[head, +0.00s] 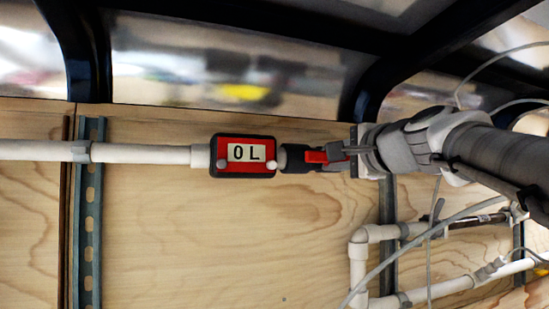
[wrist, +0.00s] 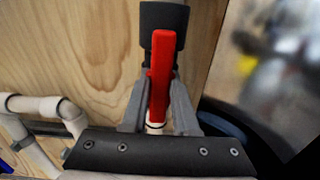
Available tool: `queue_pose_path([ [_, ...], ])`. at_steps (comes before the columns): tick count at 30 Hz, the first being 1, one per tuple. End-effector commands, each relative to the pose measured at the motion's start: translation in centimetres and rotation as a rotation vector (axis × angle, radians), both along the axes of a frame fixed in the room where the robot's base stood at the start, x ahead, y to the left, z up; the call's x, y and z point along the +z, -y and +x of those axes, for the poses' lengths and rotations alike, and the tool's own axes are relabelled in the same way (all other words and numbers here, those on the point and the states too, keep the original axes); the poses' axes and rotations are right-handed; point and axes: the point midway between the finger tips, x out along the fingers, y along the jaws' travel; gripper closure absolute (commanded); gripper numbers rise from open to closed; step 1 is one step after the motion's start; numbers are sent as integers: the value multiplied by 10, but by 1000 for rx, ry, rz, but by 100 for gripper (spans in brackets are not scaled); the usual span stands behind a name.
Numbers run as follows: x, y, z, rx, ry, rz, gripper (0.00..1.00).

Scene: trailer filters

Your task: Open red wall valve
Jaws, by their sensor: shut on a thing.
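The red wall valve handle (head: 316,157) sits on a dark valve body (head: 296,159), on the white pipe just right of the red meter. My gripper (head: 338,152) reaches in from the right and covers part of the handle. In the wrist view the red handle (wrist: 162,70) stands between the two grey fingers of my gripper (wrist: 159,105), which are shut on it. There the handle looks roughly in line with the dark valve body (wrist: 163,18), slightly tilted. The pipe beyond the valve is largely hidden by my gripper.
A red meter (head: 227,171) reading "0 L" sits left of the valve. A white pipe (head: 150,153) runs along the plywood wall (head: 200,240). More white pipes (head: 358,265) and thin cables are at lower right. Dark frame beams (head: 85,50) cross above.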

Motion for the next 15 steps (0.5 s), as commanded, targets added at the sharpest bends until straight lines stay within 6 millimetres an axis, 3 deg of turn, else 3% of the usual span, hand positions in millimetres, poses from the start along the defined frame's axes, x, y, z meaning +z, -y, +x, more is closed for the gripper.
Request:
queue_pose_path([
  [5, 2, 0, 0, 0, 3, 5, 100],
  [6, 2, 0, 0, 0, 3, 5, 69],
  [9, 1, 0, 0, 0, 2, 4, 51],
  [11, 1, 0, 0, 0, 2, 3, 43],
  [15, 1, 0, 0, 0, 2, 2, 43],
])
